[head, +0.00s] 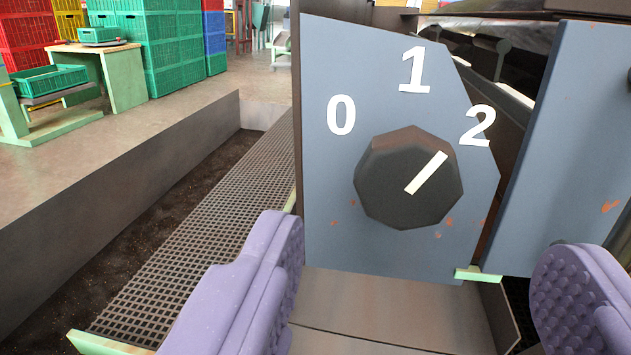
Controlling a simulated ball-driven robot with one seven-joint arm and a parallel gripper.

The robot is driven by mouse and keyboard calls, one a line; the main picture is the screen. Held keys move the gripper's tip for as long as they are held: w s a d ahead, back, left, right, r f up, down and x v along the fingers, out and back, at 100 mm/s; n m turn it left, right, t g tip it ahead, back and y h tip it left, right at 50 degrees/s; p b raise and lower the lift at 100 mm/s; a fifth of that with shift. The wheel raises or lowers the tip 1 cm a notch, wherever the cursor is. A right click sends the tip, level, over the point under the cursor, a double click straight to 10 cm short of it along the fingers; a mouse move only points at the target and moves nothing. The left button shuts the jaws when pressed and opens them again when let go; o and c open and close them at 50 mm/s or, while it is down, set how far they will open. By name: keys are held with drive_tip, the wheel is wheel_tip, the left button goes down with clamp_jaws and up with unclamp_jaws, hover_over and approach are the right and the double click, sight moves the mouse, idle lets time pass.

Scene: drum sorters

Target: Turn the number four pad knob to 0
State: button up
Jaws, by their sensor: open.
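The pad knob (390,196) is a dark faceted dial on a blue-grey panel (330,240) in the head view. Its pale pointer bar (427,172) slants up and right, roughly between the white 1 (413,70) and the white 2 (478,125), nearer the 2. The white 0 (341,115) is at the knob's upper left. My gripper (420,290) is open, with its two purple padded fingers wide apart at the lower left and lower right. The knob lies beyond and above them, and neither finger appears to touch it. No number four label shows.
A second blue-grey panel (575,150) stands close at the right. A metal grating walkway (200,240) runs along the left beside a low wall (120,220). Stacked green crates (175,50) and a small table (120,80) stand far back left. A brown metal surface (395,310) lies below the knob panel.

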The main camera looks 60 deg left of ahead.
sight(410, 181)
drive_tip(key=b+x, duration=0.2)
drive_tip(key=x, duration=0.3)
drive_tip(key=shift+w+a+f, duration=0.15)
drive_tip(key=shift+a, duration=0.1)
drive_tip(key=shift+w+a, duration=0.25)
drive_tip(key=c, duration=1.1)
drive_tip(key=shift+o, duration=0.2)
